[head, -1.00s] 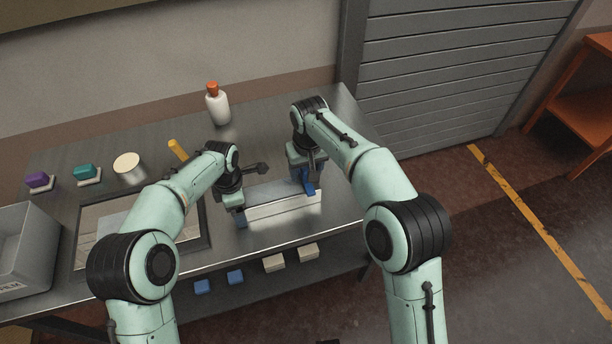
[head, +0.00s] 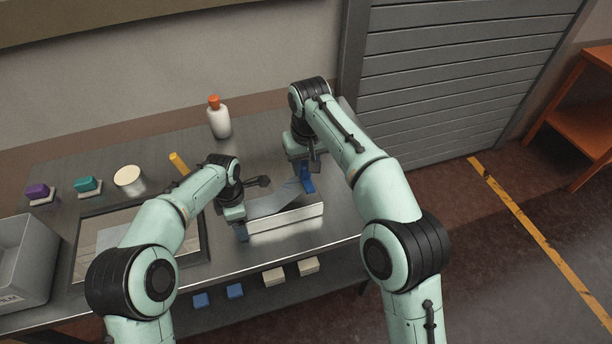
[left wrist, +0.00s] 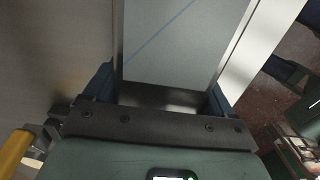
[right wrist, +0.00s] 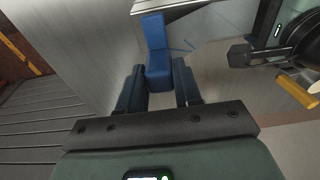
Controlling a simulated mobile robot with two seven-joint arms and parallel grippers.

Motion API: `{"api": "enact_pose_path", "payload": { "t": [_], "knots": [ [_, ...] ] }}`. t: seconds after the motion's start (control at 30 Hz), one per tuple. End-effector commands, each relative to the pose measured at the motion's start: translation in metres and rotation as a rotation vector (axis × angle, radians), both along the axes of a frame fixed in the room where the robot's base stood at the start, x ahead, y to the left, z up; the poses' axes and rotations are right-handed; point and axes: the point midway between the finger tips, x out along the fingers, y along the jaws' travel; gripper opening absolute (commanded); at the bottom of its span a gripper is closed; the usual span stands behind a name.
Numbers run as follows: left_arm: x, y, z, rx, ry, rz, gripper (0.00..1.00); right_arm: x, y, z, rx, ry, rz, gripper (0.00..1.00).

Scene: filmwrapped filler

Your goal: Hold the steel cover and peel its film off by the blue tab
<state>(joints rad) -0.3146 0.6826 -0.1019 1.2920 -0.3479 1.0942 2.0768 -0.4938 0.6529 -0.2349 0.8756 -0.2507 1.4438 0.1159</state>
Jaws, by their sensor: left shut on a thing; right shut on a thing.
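The steel cover (head: 287,220) is a long, low, box-like piece on the bench; its pale front side shows. My left gripper (head: 241,229) is shut on its left end, and its fingers straddle the cover in the left wrist view (left wrist: 165,95). My right gripper (head: 305,178) is shut on the blue tab (head: 307,185), above the back of the cover's right half. The tab stands out between the fingers in the right wrist view (right wrist: 154,45). A greyish film (head: 283,196) stretches from the tab toward the cover. A diagonal blue line crosses the cover's top (left wrist: 165,35) in the left wrist view.
A white bottle with an orange cap (head: 219,120) stands behind. A grey bin (head: 22,255), dark-framed mat (head: 205,238) and yellow handle (head: 178,162) are left. A shutter is right.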

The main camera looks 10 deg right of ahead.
Motion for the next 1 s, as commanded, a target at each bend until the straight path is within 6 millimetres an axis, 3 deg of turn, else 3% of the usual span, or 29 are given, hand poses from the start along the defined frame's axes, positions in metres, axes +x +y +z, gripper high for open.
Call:
{"api": "enact_pose_path", "payload": {
  "t": [0.1,0.23,1.0],
  "knots": [
    [-0.001,0.006,-0.003,0.012,0.007,0.006,0.32,0.002,-0.005,0.017,-0.008,-0.010,-0.008,0.00],
    [-0.001,0.008,-0.003,0.014,0.008,0.007,0.32,0.001,0.001,0.024,-0.009,-0.009,-0.008,0.00],
    [-0.001,0.006,-0.003,0.012,0.007,0.005,0.32,-0.009,0.063,0.016,-0.006,-0.005,-0.006,0.00]
  ]
}}
